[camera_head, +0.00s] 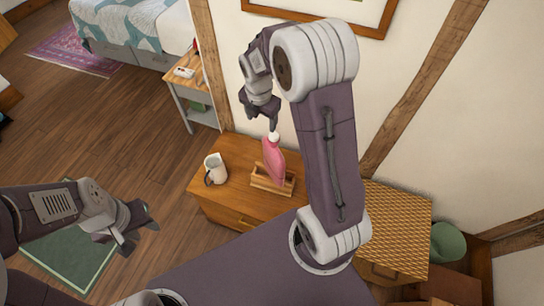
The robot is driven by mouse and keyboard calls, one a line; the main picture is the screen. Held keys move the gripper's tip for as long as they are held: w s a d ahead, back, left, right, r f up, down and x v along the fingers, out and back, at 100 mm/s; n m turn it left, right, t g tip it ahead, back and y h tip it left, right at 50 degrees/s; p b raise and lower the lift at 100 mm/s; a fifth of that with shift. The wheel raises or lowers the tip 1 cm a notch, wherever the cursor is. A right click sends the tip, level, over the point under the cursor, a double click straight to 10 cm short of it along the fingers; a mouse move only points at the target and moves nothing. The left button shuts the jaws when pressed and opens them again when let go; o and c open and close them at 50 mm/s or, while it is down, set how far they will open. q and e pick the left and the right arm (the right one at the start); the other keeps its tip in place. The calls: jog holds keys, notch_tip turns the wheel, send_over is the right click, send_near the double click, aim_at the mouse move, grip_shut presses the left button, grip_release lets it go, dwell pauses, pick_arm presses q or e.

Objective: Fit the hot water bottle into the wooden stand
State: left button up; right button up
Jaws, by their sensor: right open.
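The pink hot water bottle (274,160), with a pale cap, stands nearly upright at the wooden stand (262,185). Its lower end appears to be between the stand's walls; how deep it sits I cannot tell. The stand is on a wooden chest top. My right gripper (262,116) is open, pointing down just above the bottle's cap. Whether a finger touches the cap is unclear. My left gripper (141,231) is open and empty, out over the floor to the left of the chest.
A woven-topped chest (395,225) and a green bin (445,243) are at right. The wall is close behind.

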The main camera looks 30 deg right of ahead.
aim_at(274, 135)
jog(key=shift+g, duration=0.7)
jog(key=d+f, duration=0.1)
jog(key=w+d+f, duration=0.1)
jog(key=d+f, duration=0.1)
jog(key=w+d+f+p, duration=0.1)
jog(key=f, duration=0.1)
jog(key=shift+d+f, duration=0.25)
jog(key=shift+d, duration=0.1)
jog(key=shift+s+d, duration=0.15)
jog(key=shift+s+f, duration=0.1)
jog(key=shift+f, duration=0.15)
notch_tip(274, 135, down, 2)
jog(key=shift+f, duration=0.25)
jog(key=shift+w+d+f, duration=0.1)
jog(key=shift+w+f, duration=0.15)
jog(key=shift+f, duration=0.25)
notch_tip(274, 135, down, 5)
jog(key=shift+s+d+r+p, duration=0.1)
jog(key=shift+s+r+p, duration=0.1)
jog(key=shift+p, duration=0.45)
jog(key=shift+w+f, duration=0.15)
jog(key=shift+f, duration=0.1)
pick_arm(q)
notch_tip(274, 135, up, 3)
jog(key=shift+r, duration=0.1)
pick_arm(e)
jog(key=shift+r, duration=0.1)
grip_shut()
